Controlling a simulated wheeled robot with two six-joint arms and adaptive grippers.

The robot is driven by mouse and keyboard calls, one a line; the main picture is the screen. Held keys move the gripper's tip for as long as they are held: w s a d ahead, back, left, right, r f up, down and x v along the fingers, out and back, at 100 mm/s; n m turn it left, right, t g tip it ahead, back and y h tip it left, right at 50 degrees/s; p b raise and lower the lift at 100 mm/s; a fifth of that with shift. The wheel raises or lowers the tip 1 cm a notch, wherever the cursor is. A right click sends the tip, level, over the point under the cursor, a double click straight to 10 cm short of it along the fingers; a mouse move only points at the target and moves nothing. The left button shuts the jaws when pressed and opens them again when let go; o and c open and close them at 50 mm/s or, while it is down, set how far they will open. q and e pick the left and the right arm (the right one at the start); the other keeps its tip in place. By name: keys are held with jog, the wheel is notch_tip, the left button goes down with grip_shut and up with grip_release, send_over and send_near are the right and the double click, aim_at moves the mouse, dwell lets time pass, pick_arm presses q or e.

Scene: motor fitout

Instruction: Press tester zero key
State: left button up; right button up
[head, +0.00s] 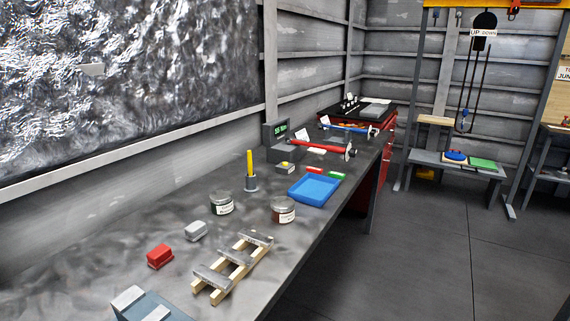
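A dark grey tester (284,151) with an upright display showing small green characters stands toward the far part of the long grey bench, near the wall. Its zero key is too small to make out. A red bar-shaped tool (318,147) lies at the tester's right side and reaches toward the bench's front edge. A small light box with a yellow top (285,167) sits just in front of the tester. Neither of my grippers is in the head view.
Open floor (430,245) lies right of the bench.

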pick_arm(q)
jog(key=shift+w, duration=0.4)
grip_shut()
jog(key=shift+s, duration=0.1)
dwell(0.7)
